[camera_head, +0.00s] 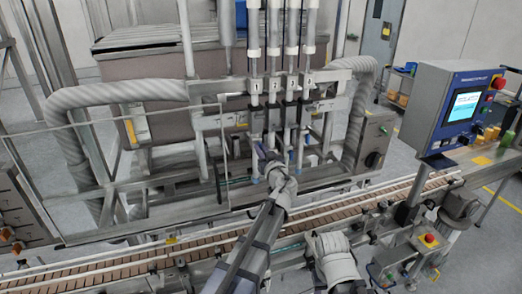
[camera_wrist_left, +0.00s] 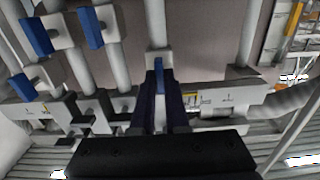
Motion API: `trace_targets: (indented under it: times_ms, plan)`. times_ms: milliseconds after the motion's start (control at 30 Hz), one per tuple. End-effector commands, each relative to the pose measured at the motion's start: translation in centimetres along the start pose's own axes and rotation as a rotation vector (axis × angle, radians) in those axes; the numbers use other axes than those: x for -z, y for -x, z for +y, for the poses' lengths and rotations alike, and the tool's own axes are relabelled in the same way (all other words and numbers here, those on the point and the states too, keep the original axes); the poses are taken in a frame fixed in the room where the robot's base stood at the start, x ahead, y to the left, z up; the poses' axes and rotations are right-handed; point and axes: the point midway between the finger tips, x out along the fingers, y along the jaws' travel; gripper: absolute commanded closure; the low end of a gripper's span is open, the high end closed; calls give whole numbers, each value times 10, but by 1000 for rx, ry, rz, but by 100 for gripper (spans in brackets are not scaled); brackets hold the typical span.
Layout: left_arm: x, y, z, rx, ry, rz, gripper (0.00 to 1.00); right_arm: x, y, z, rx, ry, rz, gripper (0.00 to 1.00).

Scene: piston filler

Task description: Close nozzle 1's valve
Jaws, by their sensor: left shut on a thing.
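The row of filling nozzles stands upright at the centre of the head view. Nozzle 1 (camera_head: 254,90), with its number label, is the leftmost one. My left gripper (camera_head: 261,152) reaches up from below to the lower part of nozzle 1. In the left wrist view, my left gripper's dark fingers (camera_wrist_left: 160,108) are shut around the narrow blue valve handle (camera_wrist_left: 158,74) of nozzle 1. The white valve body (camera_wrist_left: 158,58) shows just beyond the fingertips. The lower part of the handle is hidden between the fingers. My right gripper is not visible; only part of my right arm shows at bottom centre.
Other blue valve handles (camera_wrist_left: 91,27) are close on the left in the wrist view. A slatted conveyor (camera_head: 205,243) runs below the nozzles. A blue control panel (camera_head: 462,105) stands on the right. A thick grey hose (camera_head: 115,97) and frame bars flank the nozzles.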

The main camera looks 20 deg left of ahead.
Motion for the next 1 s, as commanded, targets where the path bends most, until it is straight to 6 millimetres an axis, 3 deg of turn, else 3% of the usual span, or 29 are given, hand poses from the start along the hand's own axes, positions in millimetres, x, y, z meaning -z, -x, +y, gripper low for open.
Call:
trace_targets:
  times_ms: [467,1000]
  plan:
    - [0,0,0,0,-116,0,100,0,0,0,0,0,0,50]
    - [-1,0,3,0,-609,0,100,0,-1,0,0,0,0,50]
